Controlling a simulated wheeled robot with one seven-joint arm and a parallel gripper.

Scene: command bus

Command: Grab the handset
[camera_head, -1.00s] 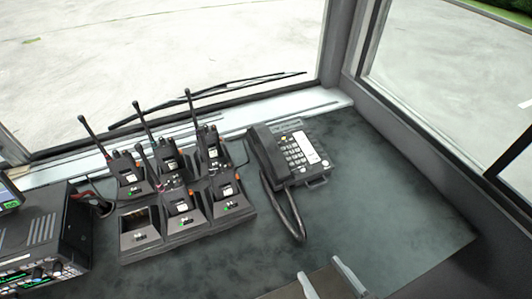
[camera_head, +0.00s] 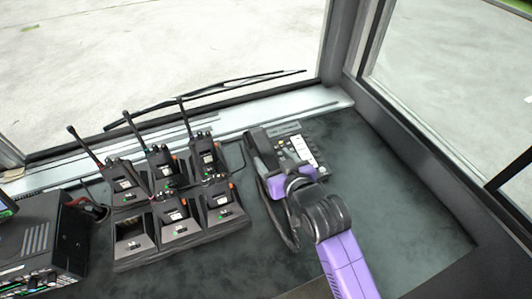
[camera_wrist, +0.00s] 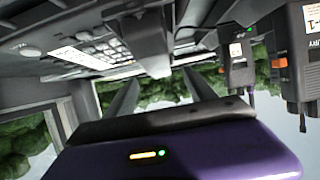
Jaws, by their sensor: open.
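The black handset (camera_head: 261,152) lies along the left side of the desk phone (camera_head: 318,166), its coiled cord looping below. My gripper (camera_head: 274,178) is over the handset's lower part, and its purple body and my arm cover part of the phone. In the wrist view the two grey fingers of my gripper (camera_wrist: 161,92) stand apart. The dark handset (camera_wrist: 147,45) shows beyond and between them, with the phone keypad (camera_wrist: 90,48) to its left. I see no contact between fingers and handset; the fingertips are hidden in the head view.
A charger rack (camera_head: 180,240) with several antenna radios stands close left of the phone. A black radio box (camera_head: 62,240) is at far left. The window ledge (camera_head: 225,125) runs behind. The dark counter (camera_head: 400,200) is clear to the right.

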